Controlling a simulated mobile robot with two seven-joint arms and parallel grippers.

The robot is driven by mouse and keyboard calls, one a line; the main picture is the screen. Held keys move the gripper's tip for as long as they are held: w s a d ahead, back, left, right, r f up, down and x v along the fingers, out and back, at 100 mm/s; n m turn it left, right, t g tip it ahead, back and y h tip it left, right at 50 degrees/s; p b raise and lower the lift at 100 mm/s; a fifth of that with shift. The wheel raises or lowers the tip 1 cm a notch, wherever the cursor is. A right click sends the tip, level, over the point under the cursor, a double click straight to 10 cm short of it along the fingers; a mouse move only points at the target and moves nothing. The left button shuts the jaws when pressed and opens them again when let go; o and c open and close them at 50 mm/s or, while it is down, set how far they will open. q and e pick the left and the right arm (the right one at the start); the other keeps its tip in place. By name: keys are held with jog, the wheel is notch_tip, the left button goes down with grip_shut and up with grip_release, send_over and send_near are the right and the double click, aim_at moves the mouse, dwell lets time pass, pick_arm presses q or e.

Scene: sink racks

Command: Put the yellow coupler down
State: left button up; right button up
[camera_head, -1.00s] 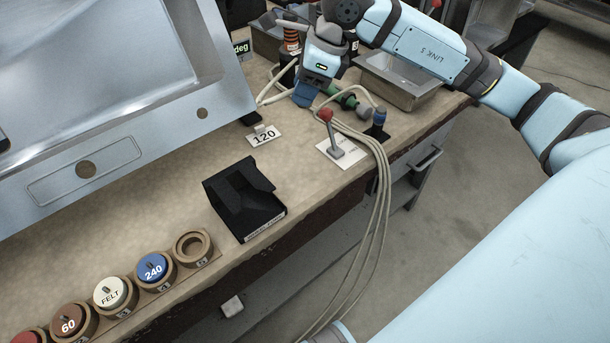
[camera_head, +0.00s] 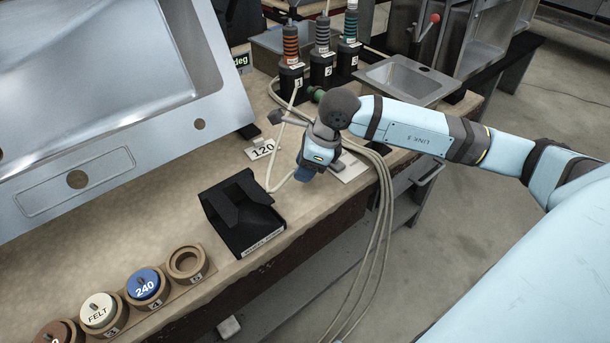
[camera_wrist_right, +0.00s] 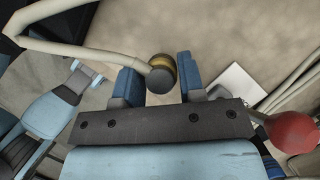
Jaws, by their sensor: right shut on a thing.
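The yellow coupler (camera_wrist_right: 164,68) shows in the right wrist view as a yellow ring with a dark grey end, between the two blue fingers of my right gripper (camera_wrist_right: 157,82). A pale hose runs close to it from the left. A pale hose (camera_head: 274,160) rises beside this gripper. My left gripper does not show in the head view.
A black box (camera_head: 262,237) stands left of my right gripper, near the bench's front edge. Numbered black posts (camera_head: 321,70) stand farther back. A red-knobbed lever (camera_wrist_right: 293,132) is close on the right in the wrist view. Discs line the front left.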

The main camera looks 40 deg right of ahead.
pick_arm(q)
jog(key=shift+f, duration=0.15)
pick_arm(e)
jog(key=shift+f, duration=1.4)
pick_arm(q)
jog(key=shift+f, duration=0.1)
pick_arm(e)
jog(key=o, duration=0.9)
jog(key=shift+f, duration=0.1)
jog(key=shift+c, duration=0.2)
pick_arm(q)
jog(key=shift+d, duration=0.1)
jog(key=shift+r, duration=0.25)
pick_arm(e)
jog(key=shift+d+r, duration=0.1)
jog(key=shift+r, duration=0.25)
pick_arm(q)
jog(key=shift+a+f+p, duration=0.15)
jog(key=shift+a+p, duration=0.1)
jog(key=shift+p, duration=0.55)
pick_arm(e)
jog(key=v, duration=1.1)
jog(key=shift+r, duration=0.3)
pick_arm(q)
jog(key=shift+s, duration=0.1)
